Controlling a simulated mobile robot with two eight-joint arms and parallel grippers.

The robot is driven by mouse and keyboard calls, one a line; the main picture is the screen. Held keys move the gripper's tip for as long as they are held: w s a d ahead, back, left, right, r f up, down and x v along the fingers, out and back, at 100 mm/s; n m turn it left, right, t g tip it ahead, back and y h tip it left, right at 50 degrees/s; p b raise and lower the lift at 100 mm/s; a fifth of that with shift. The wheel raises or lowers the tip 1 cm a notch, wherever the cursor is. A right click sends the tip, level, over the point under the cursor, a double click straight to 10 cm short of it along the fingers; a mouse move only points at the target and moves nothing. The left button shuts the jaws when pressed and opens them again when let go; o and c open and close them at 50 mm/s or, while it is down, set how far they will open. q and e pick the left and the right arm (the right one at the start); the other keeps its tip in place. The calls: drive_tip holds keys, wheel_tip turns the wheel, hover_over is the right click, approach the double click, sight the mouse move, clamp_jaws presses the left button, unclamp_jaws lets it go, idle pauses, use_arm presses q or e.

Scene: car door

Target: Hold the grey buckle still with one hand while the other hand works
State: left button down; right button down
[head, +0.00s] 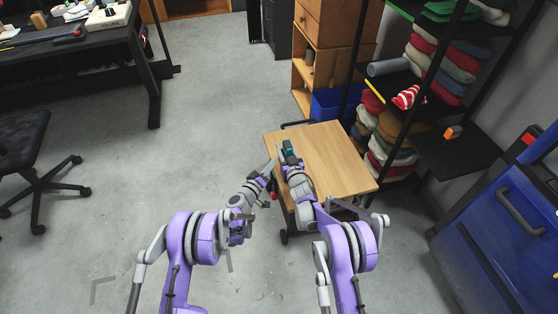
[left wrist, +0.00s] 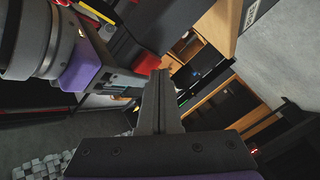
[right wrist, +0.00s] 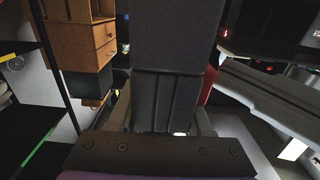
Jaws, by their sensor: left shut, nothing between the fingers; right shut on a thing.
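A dark grey block (right wrist: 170,100), which I take for the grey buckle, fills the middle of the right wrist view between my right gripper's fingers. My right gripper (head: 287,153) is shut on it, above the left edge of a wooden-topped cart. In the head view the held thing is small and dark and its outline is hard to tell. My left gripper (head: 271,168) is just left of and below the right one. Its fingers show pressed together and empty in the left wrist view (left wrist: 160,100). I cannot tell whether the left fingertips touch the held thing.
The wooden cart top (head: 335,160) is bare to the right of the grippers. A shelf with folded cloths (head: 455,65) and a blue bin (head: 335,103) stand behind it. A blue cabinet (head: 500,235) is at right. The floor (head: 205,110) is open at left.

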use_arm(q)
drive_tip(key=shift+w+d, duration=0.15)
drive_tip(key=shift+d, duration=0.4)
idle(0.6)
drive_tip(key=shift+a, duration=0.1)
drive_tip(key=shift+s+a, duration=0.3)
drive_tip(key=shift+a, duration=0.55)
drive_tip(key=shift+a, duration=0.1)
drive_tip(key=a, duration=0.1)
drive_tip(key=s+a, duration=0.1)
drive_tip(key=a, duration=0.2)
drive_tip(key=shift+s+a, duration=0.25)
idle(0.4)
use_arm(e)
drive_tip(key=shift+c, duration=1.2)
unclamp_jaws()
